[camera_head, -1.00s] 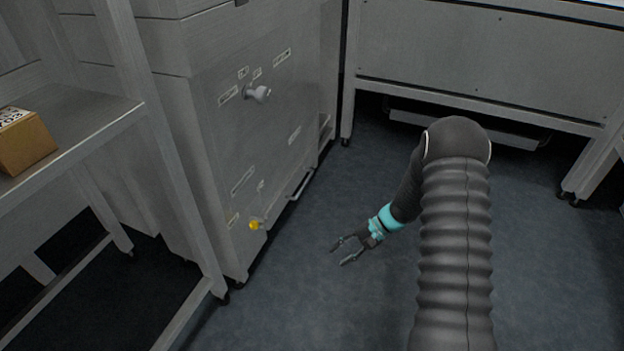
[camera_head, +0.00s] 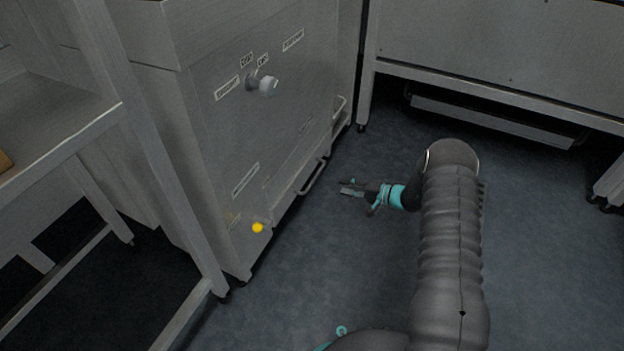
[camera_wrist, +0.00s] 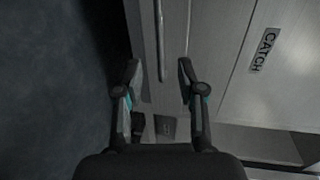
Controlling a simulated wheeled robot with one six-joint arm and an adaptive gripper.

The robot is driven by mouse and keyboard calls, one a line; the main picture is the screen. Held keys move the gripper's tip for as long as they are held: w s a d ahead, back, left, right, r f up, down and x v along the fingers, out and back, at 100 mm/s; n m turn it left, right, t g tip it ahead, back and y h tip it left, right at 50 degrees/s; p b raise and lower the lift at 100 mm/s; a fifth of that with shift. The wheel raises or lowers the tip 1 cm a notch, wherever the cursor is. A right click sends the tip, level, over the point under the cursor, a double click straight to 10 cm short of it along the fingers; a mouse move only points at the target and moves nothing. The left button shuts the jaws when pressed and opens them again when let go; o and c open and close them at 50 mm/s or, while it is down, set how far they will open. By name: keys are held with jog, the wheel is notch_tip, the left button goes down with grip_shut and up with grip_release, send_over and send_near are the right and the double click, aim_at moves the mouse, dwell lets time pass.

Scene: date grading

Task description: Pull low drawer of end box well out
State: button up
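The end box is a tall grey metal cabinet (camera_head: 240,130) at left centre in the head view. Its low drawer (camera_head: 285,190) is a low front panel near the floor, looking flush with the box, with a thin bar handle (camera_head: 311,178). My gripper (camera_head: 349,187) is open and empty to the right of that handle, a short gap away, pointing at it. In the wrist view my gripper (camera_wrist: 160,82) has its two fingers spread, and a slim upright bar (camera_wrist: 160,40), likely the handle, shows ahead between them. No contact is visible.
A yellow knob (camera_head: 257,228) sits low on the box front, and a pale grey knob (camera_head: 268,86) higher up. A label reading CATCH (camera_wrist: 264,50) shows in the wrist view. A grey shelf rack (camera_head: 60,130) stands left. The dark floor (camera_head: 300,270) before the box is clear.

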aim_at(313, 179)
jog(key=x, duration=1.3)
jog(key=shift+w+a, duration=0.1)
jog(key=shift+a, duration=0.1)
grip_shut()
